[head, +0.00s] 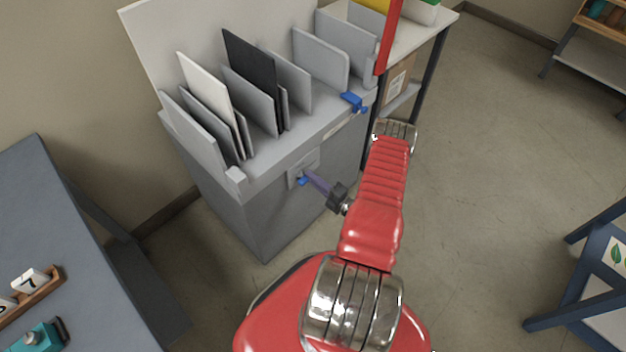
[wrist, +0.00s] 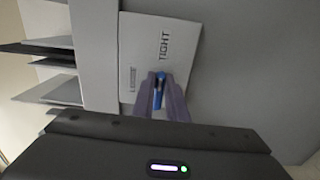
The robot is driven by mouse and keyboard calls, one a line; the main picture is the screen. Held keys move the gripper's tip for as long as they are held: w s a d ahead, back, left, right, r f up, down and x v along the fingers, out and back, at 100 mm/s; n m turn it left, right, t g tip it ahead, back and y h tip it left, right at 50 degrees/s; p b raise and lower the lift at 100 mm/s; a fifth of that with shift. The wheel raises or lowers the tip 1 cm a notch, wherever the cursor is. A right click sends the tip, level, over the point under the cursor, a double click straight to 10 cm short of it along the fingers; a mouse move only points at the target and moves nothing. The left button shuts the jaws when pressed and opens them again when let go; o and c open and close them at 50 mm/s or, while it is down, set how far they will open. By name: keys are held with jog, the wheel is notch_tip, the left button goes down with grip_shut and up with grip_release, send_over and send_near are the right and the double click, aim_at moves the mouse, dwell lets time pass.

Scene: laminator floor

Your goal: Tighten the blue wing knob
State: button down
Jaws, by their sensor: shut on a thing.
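The blue wing knob (head: 302,181) sits on a light label plate (head: 297,170) on the front of the grey cabinet. In the wrist view the knob (wrist: 159,92) lies between the two purple fingers of my gripper (wrist: 160,84), which are shut on it. The plate (wrist: 150,40) reads TIGHT on its right side, with a smaller, blurred word on its left. In the head view my gripper (head: 308,179) reaches the knob from the right. The fingers hide part of the knob, so its exact angle is hard to tell.
The grey cabinet (head: 235,212) carries upright dividers with a black panel (head: 250,65) and a white panel (head: 203,88). A blue clamp-like part (head: 353,101) sits at its top right edge. A table (head: 60,215) stands at left. Open floor (head: 490,160) lies to the right.

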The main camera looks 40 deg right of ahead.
jog(key=shift+d+f, duration=0.15)
jog(key=c, duration=1.8)
grip_release()
jog(key=shift+o, duration=0.2)
jog(key=shift+s, duration=0.1)
jog(key=s, duration=1.3)
jog(key=shift+s, duration=0.35)
jog(key=shift+d, duration=0.1)
